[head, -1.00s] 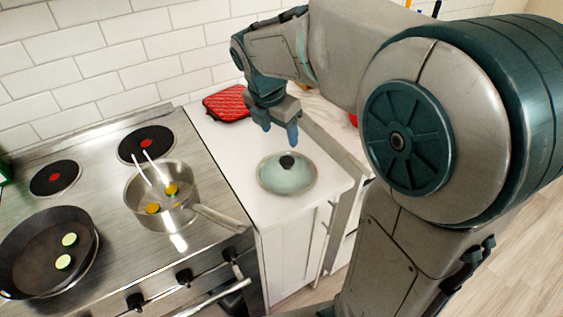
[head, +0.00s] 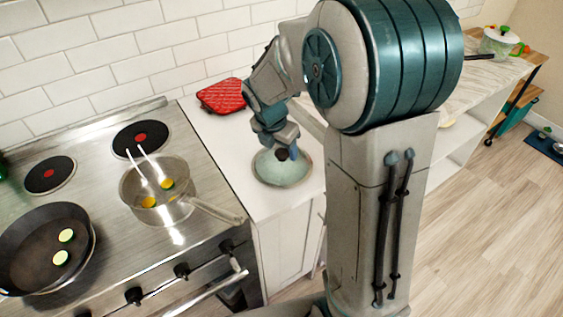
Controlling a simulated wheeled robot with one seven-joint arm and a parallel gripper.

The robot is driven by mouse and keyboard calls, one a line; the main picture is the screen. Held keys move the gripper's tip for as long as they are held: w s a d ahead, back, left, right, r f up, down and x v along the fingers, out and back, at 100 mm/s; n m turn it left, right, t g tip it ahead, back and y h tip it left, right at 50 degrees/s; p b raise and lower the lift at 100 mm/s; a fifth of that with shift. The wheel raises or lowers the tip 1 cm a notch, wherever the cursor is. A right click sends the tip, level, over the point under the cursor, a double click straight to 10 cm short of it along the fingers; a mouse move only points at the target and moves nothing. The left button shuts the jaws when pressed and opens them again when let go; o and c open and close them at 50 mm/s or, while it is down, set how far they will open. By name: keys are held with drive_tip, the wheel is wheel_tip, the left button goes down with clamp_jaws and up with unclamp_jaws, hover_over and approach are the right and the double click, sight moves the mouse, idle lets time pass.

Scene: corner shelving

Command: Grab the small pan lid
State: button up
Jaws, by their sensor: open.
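The small pan lid (head: 283,173) is a pale green-grey disc with a dark knob (head: 281,153) on top. It lies on the white counter to the right of the stove. My gripper (head: 279,150) points down over the lid, with its fingertips close to the knob. The gripper is open. Whether the fingers touch the knob or stand on both sides of it cannot be told from this view.
A steel saucepan (head: 160,190) with yellow pieces and two white-handled utensils stands on the stove, its handle pointing toward the counter. A dark frying pan (head: 45,250) is at left. A red pot holder (head: 222,96) lies behind the lid. The white counter (head: 232,160) left of the lid is bare.

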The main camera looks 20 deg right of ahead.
drive_tip(key=shift+x, duration=0.85)
clamp_jaws()
